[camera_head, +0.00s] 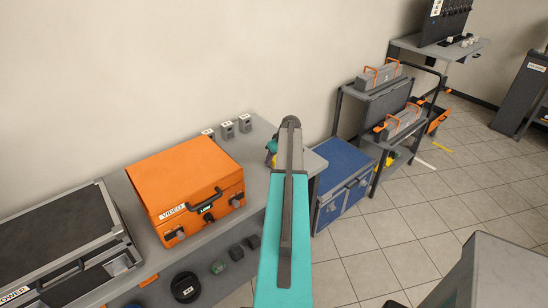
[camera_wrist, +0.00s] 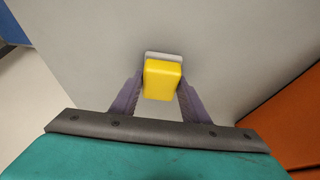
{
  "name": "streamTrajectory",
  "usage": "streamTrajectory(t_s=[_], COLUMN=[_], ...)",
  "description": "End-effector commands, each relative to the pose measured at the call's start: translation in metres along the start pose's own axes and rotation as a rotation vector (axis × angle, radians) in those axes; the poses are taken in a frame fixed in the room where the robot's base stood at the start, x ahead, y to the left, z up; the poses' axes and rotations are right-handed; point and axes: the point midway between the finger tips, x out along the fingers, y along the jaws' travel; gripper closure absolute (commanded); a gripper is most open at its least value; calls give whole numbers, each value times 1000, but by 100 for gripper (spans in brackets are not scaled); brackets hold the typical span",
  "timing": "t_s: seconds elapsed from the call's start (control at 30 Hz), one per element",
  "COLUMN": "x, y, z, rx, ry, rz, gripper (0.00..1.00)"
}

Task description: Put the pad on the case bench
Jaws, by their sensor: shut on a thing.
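The pad looks like a yellow block (camera_wrist: 162,80) with a pale grey strip along its far edge. My gripper (camera_wrist: 161,92) has its two purple fingers shut on the yellow pad, one on each side. The case bench (camera_head: 258,140) is the long grey bench along the wall, and its pale top (camera_wrist: 225,60) fills most of the wrist view beneath the pad. My gripper is over the right part of this bench. In the head view my arm hides most of the gripper, with a bit of yellow beside it. I cannot tell whether the pad touches the bench.
An orange case (camera_head: 187,190) stands on the bench left of my arm; its side shows in the wrist view (camera_wrist: 292,125). Small grey blocks (camera_head: 228,129) stand at the back. A black case (camera_head: 62,240) is at far left. A blue chest (camera_head: 340,180) stands right of the bench.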

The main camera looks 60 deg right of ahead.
Motion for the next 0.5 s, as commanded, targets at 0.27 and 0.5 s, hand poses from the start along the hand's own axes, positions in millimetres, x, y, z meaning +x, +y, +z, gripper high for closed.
streamTrajectory(t_s=[0.27,0.5], x=[1,3], y=[0,0], z=[0,1], rx=[-1,-1], ry=[1,1], rz=[0,0], gripper=[79,48])
